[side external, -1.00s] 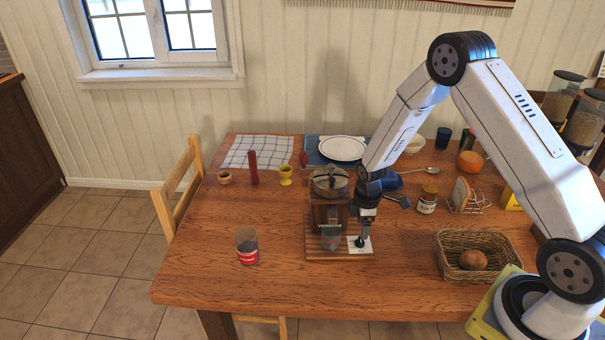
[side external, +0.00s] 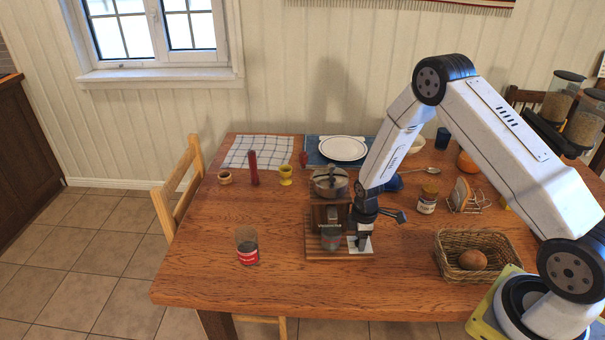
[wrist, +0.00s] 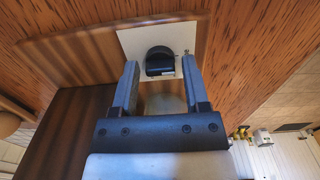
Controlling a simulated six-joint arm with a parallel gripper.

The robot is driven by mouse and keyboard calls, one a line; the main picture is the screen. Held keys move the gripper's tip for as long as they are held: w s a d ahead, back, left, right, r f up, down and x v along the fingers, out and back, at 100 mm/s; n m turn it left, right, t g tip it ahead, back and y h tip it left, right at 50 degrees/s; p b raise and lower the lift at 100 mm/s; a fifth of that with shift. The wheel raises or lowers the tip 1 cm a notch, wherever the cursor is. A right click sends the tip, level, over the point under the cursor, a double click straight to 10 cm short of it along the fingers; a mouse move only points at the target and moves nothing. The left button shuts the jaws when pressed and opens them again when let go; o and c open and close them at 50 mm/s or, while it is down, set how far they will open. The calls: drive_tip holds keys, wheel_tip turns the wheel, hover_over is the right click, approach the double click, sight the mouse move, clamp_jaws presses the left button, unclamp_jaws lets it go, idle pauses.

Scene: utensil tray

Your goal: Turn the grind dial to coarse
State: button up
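The grinder (side external: 330,215) stands on a slatted wooden base (side external: 325,254) near the middle of the table. A black grind dial (wrist: 160,61) sits on a white plate (wrist: 127,40) at the base's right side. In the wrist view my gripper (wrist: 160,75) is open, with one finger on each side of the dial and a gap visible around it. In the side view my gripper (side external: 363,240) points down over the plate (side external: 352,244), and it hides the dial there. The marks on the plate are too small to read.
A red-labelled can (side external: 247,247) stands left of the grinder. A wicker basket (side external: 447,262) with a bread roll is at the right. A jar (side external: 428,199) and toast rack (side external: 467,203) stand behind it. The front of the table is clear.

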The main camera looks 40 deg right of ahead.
clamp_jaws()
